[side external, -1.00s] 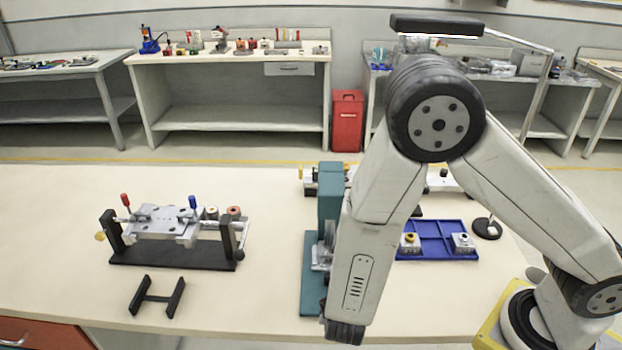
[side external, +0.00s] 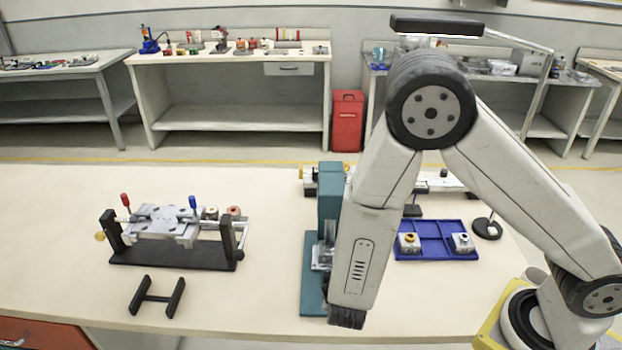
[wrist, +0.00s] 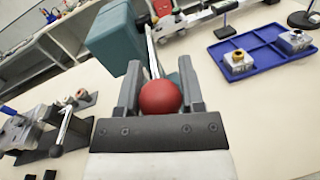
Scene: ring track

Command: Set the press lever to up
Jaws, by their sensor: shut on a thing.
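The teal press (side external: 330,200) stands upright on the bench, partly hidden behind my arm in the side view. Its teal head also shows in the wrist view (wrist: 120,38). The press lever shows in the wrist view as a metal rod (wrist: 152,55) ending in a red ball knob (wrist: 160,98). My gripper (wrist: 160,90) is shut on the red knob, one finger on each side. In the side view my gripper and the lever are hidden behind my arm.
A grey fixture on a black base (side external: 175,254) stands at the left, with a small black H-shaped stand (side external: 157,297) in front. A blue tray (side external: 430,226) with two small metal blocks lies right of the press. A black round stand (side external: 487,228) is beside it.

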